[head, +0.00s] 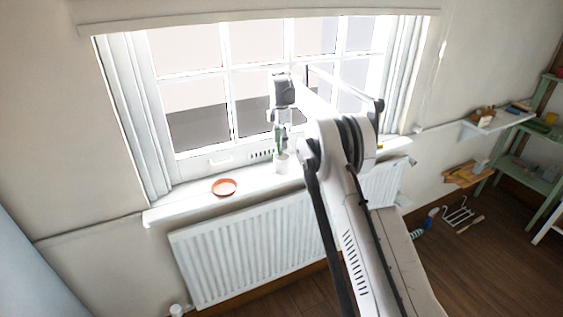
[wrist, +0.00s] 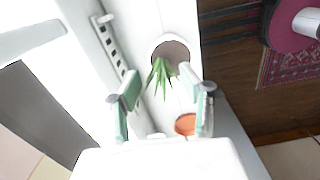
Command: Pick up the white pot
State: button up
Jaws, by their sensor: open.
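The white pot (head: 281,163) stands on the windowsill under the window, with a green plant in it. In the wrist view the pot (wrist: 154,47) shows as a white rim around brown soil, with green leaves (wrist: 160,77) leaning toward my gripper. My gripper (wrist: 161,91) is open above the sill, with one finger on each side of the leaves. The pot is a little beyond the fingertips and nothing is held. In the head view my gripper (head: 281,140) is above the pot; its fingers are too small to make out clearly.
An orange-red saucer (head: 224,187) lies on the windowsill (head: 185,203) left of the pot. The window panes stand close behind. A white radiator (head: 240,250) is below the sill. A wall shelf (head: 490,124) and a green rack (head: 530,160) are far right.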

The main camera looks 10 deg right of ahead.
aim_at(280, 154)
jog(key=shift+s+f, duration=0.1)
jog(key=shift+f, duration=1.8)
grip_shut()
